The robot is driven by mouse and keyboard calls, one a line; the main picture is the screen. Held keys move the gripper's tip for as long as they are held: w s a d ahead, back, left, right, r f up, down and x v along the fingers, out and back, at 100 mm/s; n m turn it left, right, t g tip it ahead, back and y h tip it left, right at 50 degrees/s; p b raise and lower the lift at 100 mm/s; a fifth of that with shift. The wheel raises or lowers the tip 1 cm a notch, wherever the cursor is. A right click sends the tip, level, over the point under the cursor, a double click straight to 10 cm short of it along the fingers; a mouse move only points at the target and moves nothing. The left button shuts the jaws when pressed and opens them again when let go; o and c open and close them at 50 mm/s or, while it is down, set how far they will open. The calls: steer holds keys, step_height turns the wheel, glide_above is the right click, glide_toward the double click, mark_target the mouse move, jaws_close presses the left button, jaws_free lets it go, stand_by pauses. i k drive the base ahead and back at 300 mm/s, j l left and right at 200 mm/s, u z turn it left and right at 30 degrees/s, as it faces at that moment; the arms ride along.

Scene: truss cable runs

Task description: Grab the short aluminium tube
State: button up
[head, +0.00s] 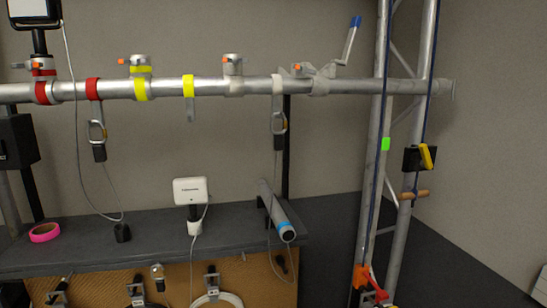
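The short aluminium tube (274,210) lies on the dark bench top (150,225) near its right end. It is grey, with a light blue band near its near end, which points toward the front edge of the bench. A thin grey cable (268,237) passes close to the tube; I cannot tell whether they touch. My gripper is not in view.
A long horizontal truss pipe (210,87) with coloured bands and clamps runs above the bench. A white box (190,191) on a stand and a pink tape roll (45,232) are left of the tube. An upright truss (375,150) stands to the right.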

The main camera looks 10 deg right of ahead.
mark_target(285, 229)
steer(key=i+l+u, duration=0.1)
steer(key=u, duration=0.4)
steer(key=i+l+u, duration=0.2)
steer(key=u, duration=0.25)
steer(key=i+l+u, duration=0.1)
steer(key=u, duration=0.4)
steer(key=k+l+u, duration=0.2)
steer(key=l, duration=1.1)
steer(key=i+l, duration=0.3)
steer(key=i, duration=0.2)
steer(key=j+u, duration=0.05)
